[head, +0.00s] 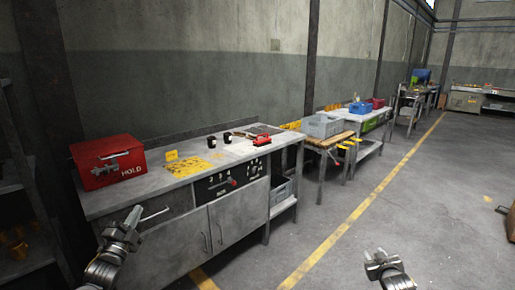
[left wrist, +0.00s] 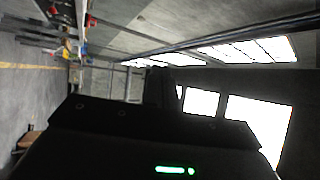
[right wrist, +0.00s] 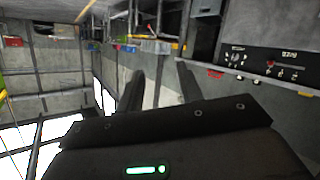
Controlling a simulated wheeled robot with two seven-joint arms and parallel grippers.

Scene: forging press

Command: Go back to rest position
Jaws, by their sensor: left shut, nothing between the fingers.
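My left gripper (head: 137,215) is in the lower left of the head view, in front of the near workbench. It is shut and empty; its fingers (left wrist: 160,84) sit together in the left wrist view. My right gripper (head: 376,257) is at the lower right of the head view, over open floor. In the right wrist view its two fingers (right wrist: 162,85) stand apart with nothing between them.
The grey workbench (head: 222,177) carries a red box (head: 107,160) marked HOLD, black cups and a red tool (head: 263,141). A wooden table (head: 327,141) with a grey crate (head: 322,125) stands beyond.

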